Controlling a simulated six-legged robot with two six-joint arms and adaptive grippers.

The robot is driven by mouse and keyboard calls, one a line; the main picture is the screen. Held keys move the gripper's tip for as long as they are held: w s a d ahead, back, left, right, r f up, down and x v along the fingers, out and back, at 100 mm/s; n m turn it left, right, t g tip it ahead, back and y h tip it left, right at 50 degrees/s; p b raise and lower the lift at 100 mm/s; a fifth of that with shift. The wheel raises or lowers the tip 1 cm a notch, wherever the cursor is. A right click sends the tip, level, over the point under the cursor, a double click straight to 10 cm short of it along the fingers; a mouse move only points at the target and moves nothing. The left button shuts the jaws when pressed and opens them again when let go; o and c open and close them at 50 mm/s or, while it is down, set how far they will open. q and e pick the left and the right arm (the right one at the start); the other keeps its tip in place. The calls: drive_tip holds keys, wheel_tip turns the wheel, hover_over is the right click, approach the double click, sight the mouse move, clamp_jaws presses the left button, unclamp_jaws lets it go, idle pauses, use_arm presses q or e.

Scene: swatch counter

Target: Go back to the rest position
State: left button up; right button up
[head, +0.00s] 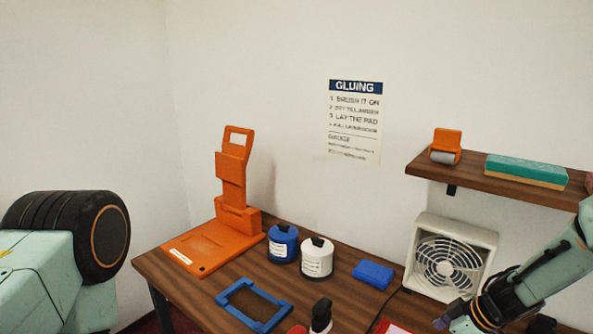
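My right arm comes in from the right edge, in front of the white fan. Its dark wrist and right gripper (462,317) point down and left over the counter's right end. The gripper is partly cut off by the bottom edge, and I cannot tell whether its fingers are apart or hold anything. My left gripper is not in view.
The brown counter (340,267) holds an orange stand (213,246), a blue frame (253,305), blue (283,246) and white (317,261) pots, a blue block (373,273) and a fan (447,262). A shelf (480,184) holds an orange-handled roller (446,146) and a green-topped box (525,169).

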drive_tip(key=x, duration=0.4)
drive_tip(key=shift+a+f, duration=0.1)
drive_tip(key=shift+f, duration=0.05)
drive_tip(key=shift+w+a, duration=0.1)
drive_tip(key=shift+w, duration=0.1)
drive_tip(key=shift+s+r, duration=0.1)
drive_tip(key=shift+r, duration=0.3)
drive_tip(key=shift+s+r+b, duration=0.1)
drive_tip(key=shift+s+b, duration=0.05)
drive_tip(key=shift+b, duration=0.7)
drive_tip(key=shift+r+p, duration=0.35)
drive_tip(key=shift+r, duration=0.45)
drive_tip(key=shift+a+r, duration=0.1)
